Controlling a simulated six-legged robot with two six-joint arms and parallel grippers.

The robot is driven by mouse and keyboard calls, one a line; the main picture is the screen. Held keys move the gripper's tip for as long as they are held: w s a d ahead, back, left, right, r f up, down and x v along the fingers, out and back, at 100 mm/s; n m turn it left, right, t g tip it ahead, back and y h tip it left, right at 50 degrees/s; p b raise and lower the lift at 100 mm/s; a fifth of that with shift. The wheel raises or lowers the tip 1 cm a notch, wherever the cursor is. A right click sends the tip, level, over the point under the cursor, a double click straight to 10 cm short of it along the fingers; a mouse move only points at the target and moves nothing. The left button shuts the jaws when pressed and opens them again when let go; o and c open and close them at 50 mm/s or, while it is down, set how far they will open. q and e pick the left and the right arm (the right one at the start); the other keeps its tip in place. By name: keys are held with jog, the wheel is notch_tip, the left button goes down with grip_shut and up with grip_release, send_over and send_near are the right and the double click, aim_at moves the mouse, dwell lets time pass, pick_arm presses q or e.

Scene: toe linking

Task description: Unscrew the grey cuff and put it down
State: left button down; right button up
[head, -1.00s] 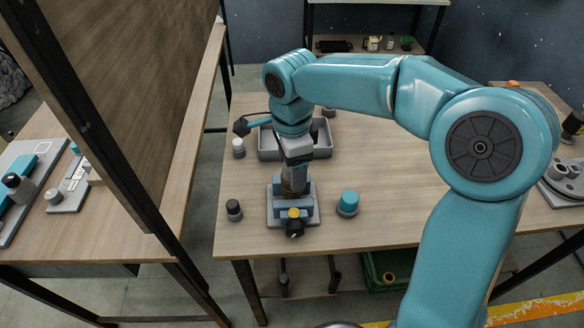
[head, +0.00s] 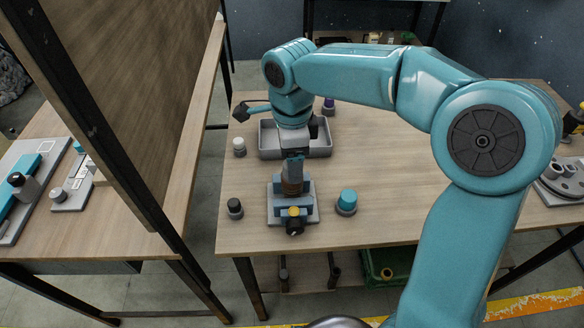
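My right gripper (head: 293,160) points down directly above the brown cylinder. Its fingers and the cylinder's upper end overlap in the picture, so I cannot tell whether they are open or shut. I cannot make out the grey cuff clearly; it may be hidden by the gripper. My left gripper is out of view.
A grey tray (head: 321,150) lies behind the fixture, partly hidden by my arm. A black-topped piece (head: 235,208) stands left of the fixture, a teal-capped one (head: 346,201) right, and a white-topped one (head: 239,147) beside the tray.

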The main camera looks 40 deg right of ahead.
jog(key=m, duration=0.4)
jog(key=m, duration=0.3)
jog(key=shift+b, duration=0.3)
notch_tip(320, 180, down, 3)
jog(key=shift+r+b, duration=0.2)
jog(key=shift+b, duration=0.85)
jog(key=shift+r, duration=0.1)
jog(key=shift+c, duration=1.2)
grip_shut()
